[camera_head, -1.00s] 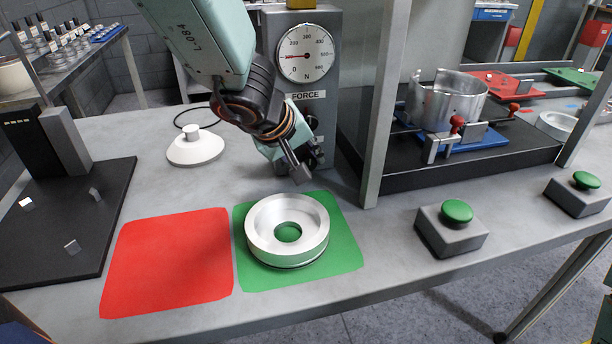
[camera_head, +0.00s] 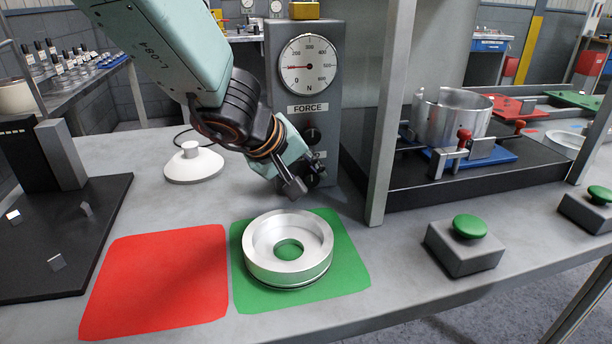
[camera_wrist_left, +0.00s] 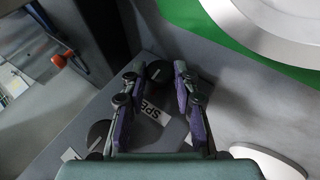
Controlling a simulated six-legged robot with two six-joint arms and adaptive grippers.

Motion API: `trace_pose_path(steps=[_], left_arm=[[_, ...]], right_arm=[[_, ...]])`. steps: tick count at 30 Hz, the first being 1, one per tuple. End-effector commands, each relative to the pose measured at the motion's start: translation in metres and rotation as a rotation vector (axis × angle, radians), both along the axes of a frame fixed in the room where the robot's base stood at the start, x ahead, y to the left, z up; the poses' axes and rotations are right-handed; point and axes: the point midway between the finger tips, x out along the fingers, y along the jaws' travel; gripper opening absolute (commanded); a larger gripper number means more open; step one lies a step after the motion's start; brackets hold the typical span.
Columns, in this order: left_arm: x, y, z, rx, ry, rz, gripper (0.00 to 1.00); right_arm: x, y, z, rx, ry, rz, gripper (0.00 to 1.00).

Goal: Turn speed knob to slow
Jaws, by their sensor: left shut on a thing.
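The grey force tester box (camera_head: 338,75) stands at the back of the bench, with a dial and a FORCE label above an upper dark knob (camera_head: 312,135). My left gripper (camera_head: 294,187) is at the lower front of this box, reaching in from the upper left. In the left wrist view its two fingers (camera_wrist_left: 160,72) are closed around the dark speed knob (camera_wrist_left: 159,71), beside a partly covered label reading "SPE" (camera_wrist_left: 153,107). The knob's pointer setting is too small to read. My right gripper is not in view.
A silver ring part (camera_head: 289,250) sits on the green mat (camera_head: 345,265), close in front of the gripper. A red mat (camera_head: 160,280) lies left of it. A grey post (camera_head: 389,120) stands right of the box. A white round base (camera_head: 193,166) is at the left.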

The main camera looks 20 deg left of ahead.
Motion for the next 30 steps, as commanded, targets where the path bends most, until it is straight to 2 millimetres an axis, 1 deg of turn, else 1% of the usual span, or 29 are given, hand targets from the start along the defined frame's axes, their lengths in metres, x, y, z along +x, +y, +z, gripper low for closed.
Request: trace_pose_path(steps=[2, 3, 10, 11, 25, 30], left_arm=[[0.0, -0.001, 0.001, -0.002, -0.001, -0.002, 0.0], [0.0, -0.001, 0.0, -0.003, -0.001, -0.002, 0.3], [0.0, 0.0, 0.0, -0.002, 0.001, -0.001, 0.49], [0.0, 0.0, 0.0, -0.002, 0.001, -0.001, 0.51], [0.0, 0.0, -0.001, 0.0, 0.003, -0.001, 0.51], [0.0, 0.0, 0.002, 0.017, 0.014, 0.001, 0.51]], right_arm=[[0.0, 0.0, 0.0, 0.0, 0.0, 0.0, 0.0], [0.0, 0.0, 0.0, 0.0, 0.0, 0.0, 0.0], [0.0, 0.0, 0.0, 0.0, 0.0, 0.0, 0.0], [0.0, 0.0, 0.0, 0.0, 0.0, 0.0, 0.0], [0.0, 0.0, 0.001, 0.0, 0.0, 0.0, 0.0], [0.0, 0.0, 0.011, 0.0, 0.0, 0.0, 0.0]])
